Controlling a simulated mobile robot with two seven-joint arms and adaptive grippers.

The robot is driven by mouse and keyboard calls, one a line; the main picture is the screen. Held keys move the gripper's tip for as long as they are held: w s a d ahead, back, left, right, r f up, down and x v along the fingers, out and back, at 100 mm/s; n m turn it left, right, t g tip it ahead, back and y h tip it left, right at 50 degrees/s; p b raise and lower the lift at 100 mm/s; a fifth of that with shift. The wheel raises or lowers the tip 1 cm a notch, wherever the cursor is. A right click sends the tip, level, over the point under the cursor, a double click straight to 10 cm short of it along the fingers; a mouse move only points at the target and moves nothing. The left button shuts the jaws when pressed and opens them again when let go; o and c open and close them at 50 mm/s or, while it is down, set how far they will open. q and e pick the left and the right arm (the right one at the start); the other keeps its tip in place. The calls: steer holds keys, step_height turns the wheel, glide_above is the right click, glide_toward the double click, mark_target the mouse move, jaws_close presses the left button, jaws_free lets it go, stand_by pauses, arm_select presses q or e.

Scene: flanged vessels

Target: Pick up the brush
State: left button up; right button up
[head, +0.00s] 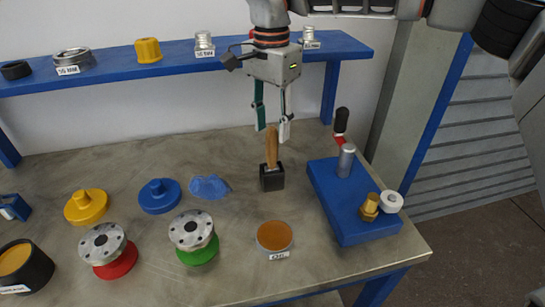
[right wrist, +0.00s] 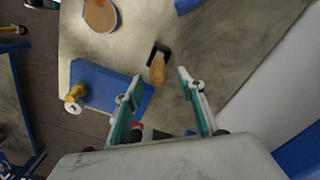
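The brush (head: 272,148) stands upright in a small black holder (head: 272,178) on the metal table, with its wooden handle pointing up. My right gripper (head: 272,128) hangs above it with its fingers pointing down. The fingers are apart, near the top of the handle. In the right wrist view the brush handle (right wrist: 157,70) lies beyond the fingertips, between their directions, and the open gripper (right wrist: 158,78) holds nothing. The bristles are hidden in the holder. My left gripper is not in view.
A blue block (head: 345,205) with a black-knobbed lever and fittings stands right of the holder. An orange-topped dish (head: 274,236) is in front. Flanged vessels (head: 193,232), coloured caps and a blue cloth (head: 209,186) lie left. A blue shelf (head: 180,62) runs behind.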

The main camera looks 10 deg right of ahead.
mark_target(272, 144)
steer(key=f, duration=0.5)
steer(key=shift+s+a+f+b, duration=0.1)
steer(key=shift+s+f+b, duration=0.1)
steer(key=shift+b, duration=0.15)
steer(key=shift+r, duration=0.15)
jaws_close()
